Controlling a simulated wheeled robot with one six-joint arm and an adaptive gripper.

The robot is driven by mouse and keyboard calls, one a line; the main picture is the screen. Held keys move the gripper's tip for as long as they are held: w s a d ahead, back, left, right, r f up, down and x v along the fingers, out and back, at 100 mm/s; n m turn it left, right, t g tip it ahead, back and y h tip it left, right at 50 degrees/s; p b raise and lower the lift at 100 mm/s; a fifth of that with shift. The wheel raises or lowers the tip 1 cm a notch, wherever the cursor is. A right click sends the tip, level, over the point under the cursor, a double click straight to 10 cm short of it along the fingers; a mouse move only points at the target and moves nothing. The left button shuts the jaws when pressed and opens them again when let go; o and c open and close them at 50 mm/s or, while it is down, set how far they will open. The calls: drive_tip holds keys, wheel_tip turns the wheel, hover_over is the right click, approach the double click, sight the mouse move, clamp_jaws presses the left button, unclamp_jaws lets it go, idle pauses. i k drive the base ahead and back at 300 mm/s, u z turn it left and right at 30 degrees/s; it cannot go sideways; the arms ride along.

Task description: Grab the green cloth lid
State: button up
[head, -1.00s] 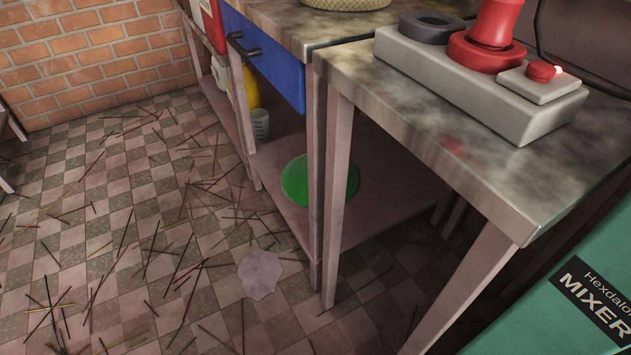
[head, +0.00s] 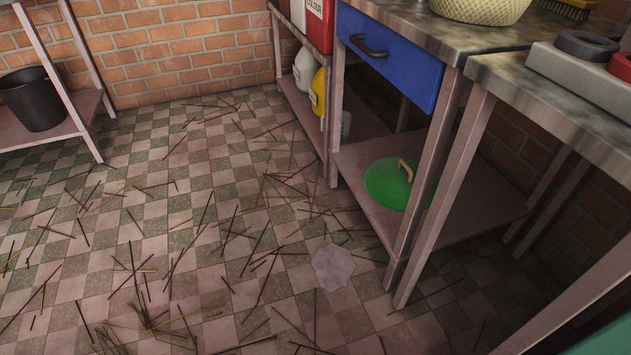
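A round green lid (head: 385,186) with a tan curved handle (head: 406,169) on top lies on the low shelf (head: 462,217) under the workbench. It is in the right half of the head view. A table leg hides part of its right edge. My gripper is not in view.
The bench with a blue drawer (head: 388,57) stands above the shelf, and its legs flank the lid. A metal-topped table (head: 520,90) is at the right. Incense sticks and a grey patch (head: 333,267) lie on the tiled floor. A dark bucket (head: 33,98) stands on the left rack.

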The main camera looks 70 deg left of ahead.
sight(389, 181)
drive_tip(key=u, duration=1.85)
